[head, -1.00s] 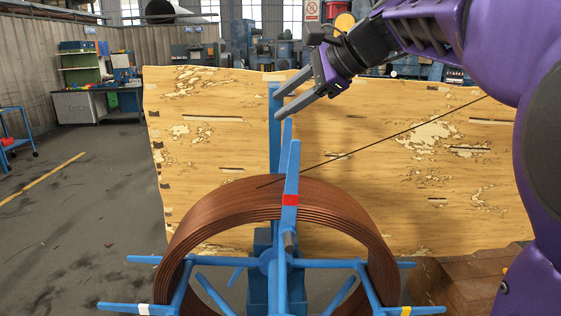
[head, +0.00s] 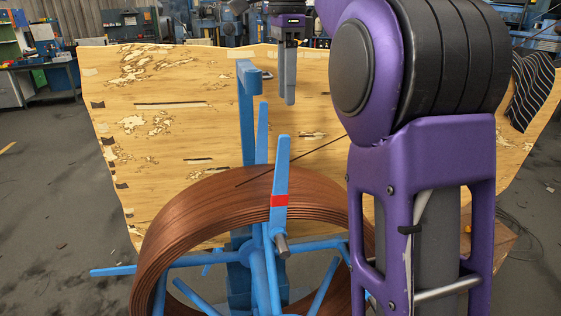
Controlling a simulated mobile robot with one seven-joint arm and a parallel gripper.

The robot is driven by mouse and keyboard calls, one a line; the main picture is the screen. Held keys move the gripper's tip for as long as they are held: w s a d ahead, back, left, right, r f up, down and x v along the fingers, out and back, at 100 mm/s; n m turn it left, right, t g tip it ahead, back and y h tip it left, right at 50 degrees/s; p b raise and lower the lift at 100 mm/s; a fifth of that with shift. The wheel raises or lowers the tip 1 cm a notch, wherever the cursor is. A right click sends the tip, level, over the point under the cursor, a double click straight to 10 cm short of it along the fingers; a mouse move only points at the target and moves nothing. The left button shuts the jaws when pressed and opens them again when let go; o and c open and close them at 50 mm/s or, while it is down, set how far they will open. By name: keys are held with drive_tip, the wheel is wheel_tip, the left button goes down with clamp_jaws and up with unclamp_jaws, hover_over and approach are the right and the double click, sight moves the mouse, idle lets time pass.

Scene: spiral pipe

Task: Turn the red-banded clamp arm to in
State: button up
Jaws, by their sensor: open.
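The red-banded clamp arm (head: 280,184) is a blue bar with a red band. It stands nearly upright at the top front of the copper-brown coil (head: 190,205), rising above the coil's rim. A grey round handle or pin (head: 282,244) sticks out near its lower end. My gripper (head: 289,100) hangs with its fingers pointing down, above and behind the clamp arm in the picture, in front of the wooden board. It is apart from the clamp arm and holds nothing that I can see. One finger largely covers the other from this angle.
A blue post (head: 248,115) with a short stub stands behind the coil. A large wooden board (head: 180,110) stands behind it. A thin dark wire runs from the coil toward the right. My arm hides the coil's right side. Grey floor (head: 50,190) is open at left.

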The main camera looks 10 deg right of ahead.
sight(285, 165)
wheel_tip(285, 165, down, 17)
drive_tip(key=shift+r+b, duration=0.1)
drive_tip(key=shift+b, duration=0.45)
clamp_jaws()
idle(1.3)
